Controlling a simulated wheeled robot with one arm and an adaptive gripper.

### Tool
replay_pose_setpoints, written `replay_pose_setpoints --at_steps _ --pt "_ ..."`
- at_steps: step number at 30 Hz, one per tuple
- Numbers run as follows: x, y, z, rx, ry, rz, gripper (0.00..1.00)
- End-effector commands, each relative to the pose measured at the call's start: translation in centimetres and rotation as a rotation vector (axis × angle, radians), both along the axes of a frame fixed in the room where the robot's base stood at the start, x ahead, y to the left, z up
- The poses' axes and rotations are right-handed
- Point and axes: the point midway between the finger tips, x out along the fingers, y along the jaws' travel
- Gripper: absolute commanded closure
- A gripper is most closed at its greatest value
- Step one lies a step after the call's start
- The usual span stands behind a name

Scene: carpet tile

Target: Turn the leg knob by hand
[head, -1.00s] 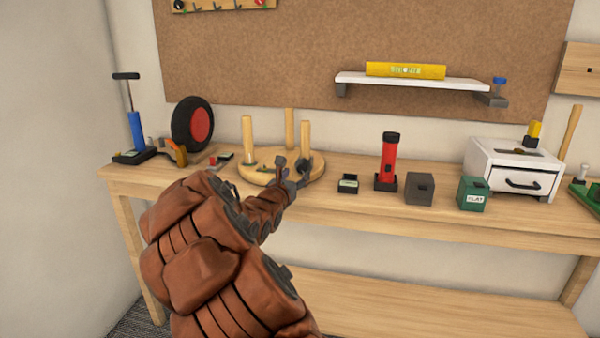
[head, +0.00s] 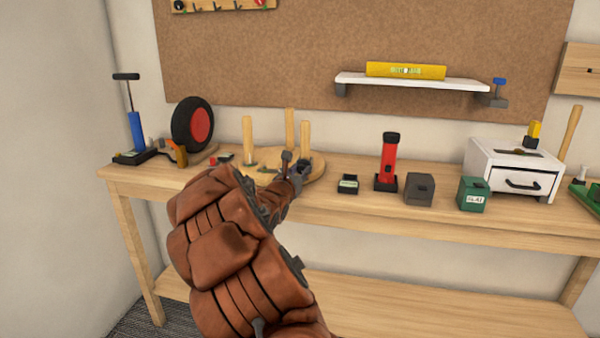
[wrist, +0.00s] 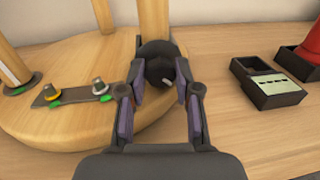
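A round wooden disc (head: 318,172) with three upright pale legs lies on the bench; it fills the left of the wrist view (wrist: 60,125). A dark rounded knob (wrist: 158,62) sits at the foot of the right front leg (head: 305,138); this leg rises behind it in the wrist view (wrist: 153,20). My gripper (wrist: 161,75) has one finger on each side of the knob, very near it. Whether the fingers press on it I cannot tell. In the head view my gripper (head: 296,172) and arm hide the knob and part of the disc.
A small metal plate (wrist: 72,92) with two studs and green marks lies on the disc. A small black box (head: 348,184), red flashlight (head: 389,160), grey block (head: 419,190) and green box (head: 472,193) stand to the right. A wheel (head: 194,125) stands left.

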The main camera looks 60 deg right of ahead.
Motion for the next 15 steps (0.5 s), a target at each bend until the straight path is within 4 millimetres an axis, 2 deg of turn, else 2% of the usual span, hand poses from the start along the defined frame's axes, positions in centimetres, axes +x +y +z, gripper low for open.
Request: replay_pose_setpoints --at_steps 1,8,15 --pt "-0.05 -0.02 -0.01 0.000 -0.001 -0.001 0.77" --pt "-0.08 -0.03 -0.01 0.000 -0.001 -0.002 1.00" --pt "-0.08 -0.04 0.08 -0.008 0.020 -0.002 1.00"
